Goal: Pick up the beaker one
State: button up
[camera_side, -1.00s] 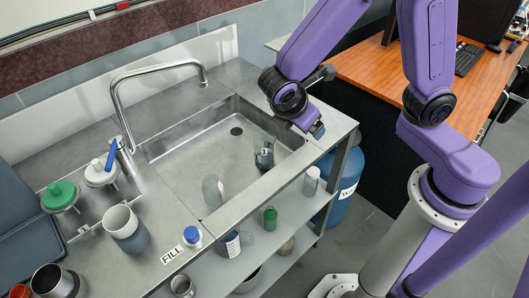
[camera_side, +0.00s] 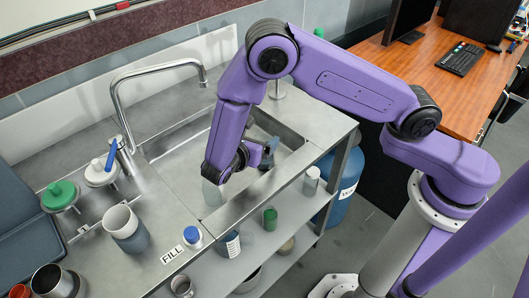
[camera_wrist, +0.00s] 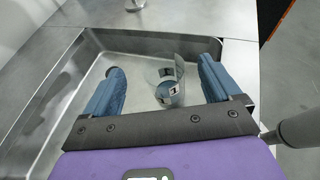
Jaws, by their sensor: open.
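A clear glass beaker with black-and-white number labels (camera_wrist: 168,92) stands in the metal sink (camera_wrist: 80,75) in the wrist view. It appears between the two blue fingers of my gripper (camera_wrist: 160,68). The fingers are open, with nothing held; whether the beaker is within their reach is unclear. In the side view my gripper (camera_side: 268,153) is over the sink (camera_side: 180,150), and the wrist and fingers hide the labelled beaker.
A curved tap (camera_side: 150,72) rises at the sink's left rear. The sink's walls and rim surround the beaker. A lower shelf holds several small containers.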

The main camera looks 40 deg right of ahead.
aim_at(268, 138)
jog(key=shift+w+d+f, duration=0.45)
jog(key=shift+d+f, duration=0.65)
jog(key=shift+w+d+f, duration=0.4)
jog(key=shift+d+f, duration=0.65)
jog(key=shift+w+d+f, duration=0.45)
jog(key=shift+d+f, duration=0.65)
jog(key=c, duration=1.1)
